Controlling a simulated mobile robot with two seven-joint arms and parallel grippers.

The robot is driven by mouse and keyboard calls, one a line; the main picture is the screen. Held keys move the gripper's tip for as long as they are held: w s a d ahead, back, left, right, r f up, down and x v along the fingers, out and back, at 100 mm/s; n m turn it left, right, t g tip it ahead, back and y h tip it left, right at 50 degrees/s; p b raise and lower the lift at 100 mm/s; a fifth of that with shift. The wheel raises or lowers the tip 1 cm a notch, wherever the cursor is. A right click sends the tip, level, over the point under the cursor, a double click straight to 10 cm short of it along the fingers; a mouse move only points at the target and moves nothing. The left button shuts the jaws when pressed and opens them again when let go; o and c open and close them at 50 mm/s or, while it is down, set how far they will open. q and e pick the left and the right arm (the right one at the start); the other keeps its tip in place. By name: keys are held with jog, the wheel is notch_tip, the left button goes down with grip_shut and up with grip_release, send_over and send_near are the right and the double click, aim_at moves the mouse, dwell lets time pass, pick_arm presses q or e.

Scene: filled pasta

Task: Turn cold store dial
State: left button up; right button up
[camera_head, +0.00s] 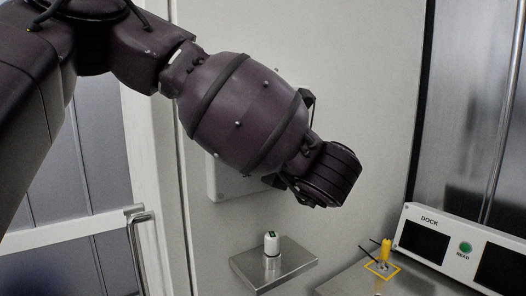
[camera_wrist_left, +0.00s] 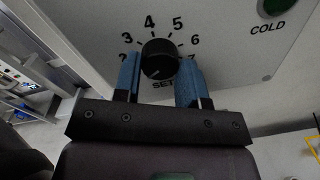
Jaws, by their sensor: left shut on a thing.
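The black round dial (camera_wrist_left: 157,60) sits on a pale panel (camera_wrist_left: 95,25) with numbers around it and the word SET below it. A faint pale mark on the dial seems to point to its lower left. My left gripper (camera_wrist_left: 159,66) has its two blue fingers on either side of the dial and is shut on it. In the head view my left arm comes in from the left and covers most of the pale panel box (camera_head: 222,185); the dial and fingertips are hidden there. My right gripper is in neither view.
A DOCK unit (camera_head: 449,225) and a yellow item (camera_head: 386,251) are at right.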

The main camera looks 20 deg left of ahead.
pick_arm(q)
jog(key=o, duration=0.9)
jog(key=shift+o, duration=0.2)
jog(key=v, duration=1.1)
jog(key=shift+f, duration=0.15)
